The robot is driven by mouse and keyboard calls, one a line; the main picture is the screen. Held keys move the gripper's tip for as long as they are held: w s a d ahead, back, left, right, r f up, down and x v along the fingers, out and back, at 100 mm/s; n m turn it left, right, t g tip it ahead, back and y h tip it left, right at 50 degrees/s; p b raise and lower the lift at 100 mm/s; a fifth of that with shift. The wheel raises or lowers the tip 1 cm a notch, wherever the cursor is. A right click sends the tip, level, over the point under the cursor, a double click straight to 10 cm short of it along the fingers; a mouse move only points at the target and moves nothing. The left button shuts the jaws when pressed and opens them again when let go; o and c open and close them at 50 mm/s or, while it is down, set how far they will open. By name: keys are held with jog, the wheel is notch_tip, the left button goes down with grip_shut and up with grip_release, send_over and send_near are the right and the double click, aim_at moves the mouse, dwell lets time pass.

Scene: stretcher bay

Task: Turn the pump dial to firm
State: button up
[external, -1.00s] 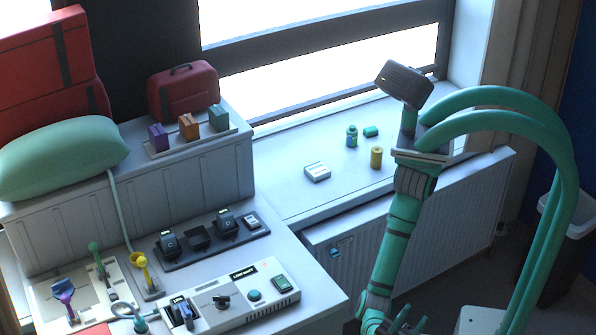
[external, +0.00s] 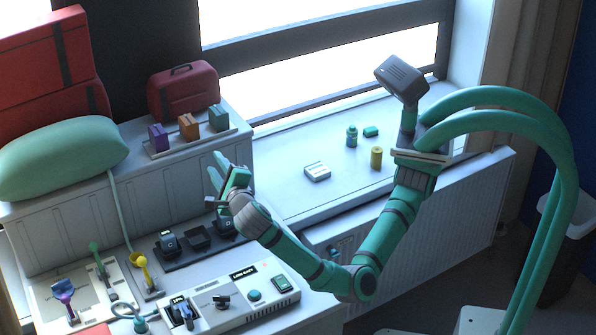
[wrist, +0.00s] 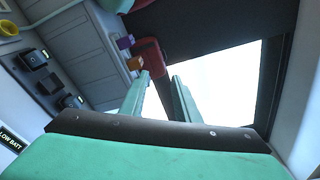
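The pump unit (external: 240,312) is a pale box on the counter at the lower middle of the external view, with a dark label reading LOW BATT. Its black dial knob (external: 221,301) sits on the top face, beside a round teal button (external: 255,295). The dial's markings are too small to read. My gripper (external: 217,170) is raised above and behind the pump, well apart from the dial, with fingers pointing up. In the wrist view its two teal fingers (wrist: 160,76) stand apart with nothing between them. Only the LOW BATT label (wrist: 10,140) of the pump shows there; the dial is out of view.
A black charger tray (external: 198,236) stands behind the pump, partly hidden by my gripper. A yellow cup-shaped piece (external: 142,262) and a panel with a purple lever (external: 63,289) are to the left. The windowsill (external: 280,190) carries a few small items. A red case (external: 183,92) stands behind.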

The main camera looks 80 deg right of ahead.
jog(key=w+d+f+g+y, duration=0.2)
jog(key=w+f+g+y, duration=0.25)
jog(key=f, duration=0.75)
jog(key=g+y, duration=0.7)
jog(key=y, duration=0.2)
send_near(223, 297)
notch_tip(223, 297, down, 8)
jog(key=shift+a+f, duration=0.1)
jog(key=shift+c, duration=0.6)
grip_shut()
